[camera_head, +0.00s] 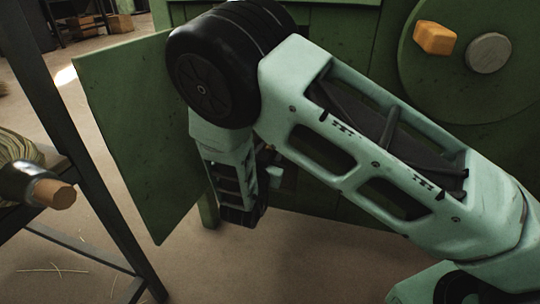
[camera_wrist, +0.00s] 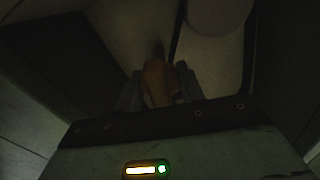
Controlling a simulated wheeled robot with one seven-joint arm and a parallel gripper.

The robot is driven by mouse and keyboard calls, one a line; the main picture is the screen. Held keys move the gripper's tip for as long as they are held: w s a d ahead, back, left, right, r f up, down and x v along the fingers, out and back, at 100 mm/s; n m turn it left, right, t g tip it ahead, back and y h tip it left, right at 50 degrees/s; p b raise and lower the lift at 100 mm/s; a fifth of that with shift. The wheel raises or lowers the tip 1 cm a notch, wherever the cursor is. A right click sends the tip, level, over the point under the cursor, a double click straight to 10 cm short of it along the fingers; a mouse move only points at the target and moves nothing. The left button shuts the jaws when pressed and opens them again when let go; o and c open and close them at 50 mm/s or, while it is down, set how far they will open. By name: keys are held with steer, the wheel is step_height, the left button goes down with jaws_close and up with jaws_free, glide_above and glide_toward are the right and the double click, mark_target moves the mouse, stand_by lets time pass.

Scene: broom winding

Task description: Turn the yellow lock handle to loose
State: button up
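In the wrist view, a dim orange-yellow handle (camera_wrist: 157,82), which looks like the yellow lock handle, stands between the fingers of my gripper (camera_wrist: 159,88). The fingers flank it closely and it fills the gap, so my gripper appears shut on it. The picture is dark and the contact edges are hard to see. In the head view my arm hides the lock handle and most of my gripper. Whether the lock is tight or loose does not show.
A green disc (camera_head: 408,70) at the upper right carries an orange block (camera_head: 436,38) and a grey round knob (camera_head: 489,53). A green panel (camera_head: 135,130) stands left of my arm. A straw bundle (camera_head: 15,150) with a wooden handle end (camera_head: 55,194) lies at the left, near a dark frame.

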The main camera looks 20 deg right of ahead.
steer(key=shift+w, duration=0.1)
steer(key=c, duration=0.6)
steer(key=shift+m, duration=0.3)
steer(key=m+p, duration=0.1)
steer(key=m, duration=0.6)
steer(key=shift+m+p, duration=0.35)
steer(key=shift+m, duration=0.05)
steer(key=m, duration=0.4)
steer(key=shift+f, duration=0.1)
steer(key=shift+m+b, duration=0.5)
steer(key=shift+m, duration=1.2)
